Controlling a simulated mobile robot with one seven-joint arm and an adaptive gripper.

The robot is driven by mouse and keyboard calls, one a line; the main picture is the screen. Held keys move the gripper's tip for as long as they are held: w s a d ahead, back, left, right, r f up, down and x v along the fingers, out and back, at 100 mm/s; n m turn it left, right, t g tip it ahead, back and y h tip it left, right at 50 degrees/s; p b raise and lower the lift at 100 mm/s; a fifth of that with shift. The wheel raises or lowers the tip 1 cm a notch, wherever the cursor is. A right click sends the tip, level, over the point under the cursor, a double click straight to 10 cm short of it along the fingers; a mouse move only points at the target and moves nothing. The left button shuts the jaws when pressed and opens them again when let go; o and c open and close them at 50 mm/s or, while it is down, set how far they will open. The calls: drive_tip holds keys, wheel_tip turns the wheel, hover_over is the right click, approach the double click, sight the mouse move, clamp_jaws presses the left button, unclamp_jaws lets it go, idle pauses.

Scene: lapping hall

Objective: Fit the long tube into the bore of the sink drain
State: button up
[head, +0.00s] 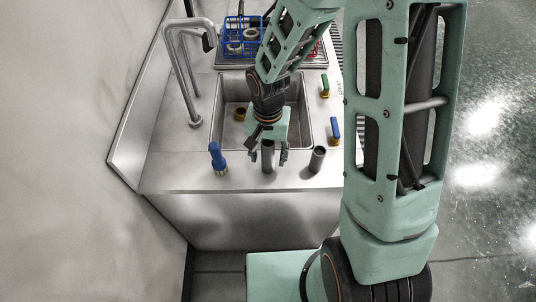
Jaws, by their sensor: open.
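My gripper (268,158) points down over the front counter strip of the sink unit, its fingers open. A grey tube (268,157) stands upright between the fingers, and its top is hidden by the gripper body. I cannot tell whether the fingers touch it. A second, darker grey tube (317,159) stands to the right, apart from the gripper; which tube is longer is hard to tell. My wrist hides part of the basin.
A blue-topped brush-like item (216,158) stands left of the gripper. A bent metal faucet (184,75) rises left of the basin. Green-handled (325,87) and blue-handled (334,131) pieces stand at right. A blue wire rack (236,28) sits behind.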

drive_tip(key=shift+f, duration=0.75)
drive_tip(key=shift+c, duration=0.2)
clamp_jaws()
drive_tip(key=shift+r, duration=0.2)
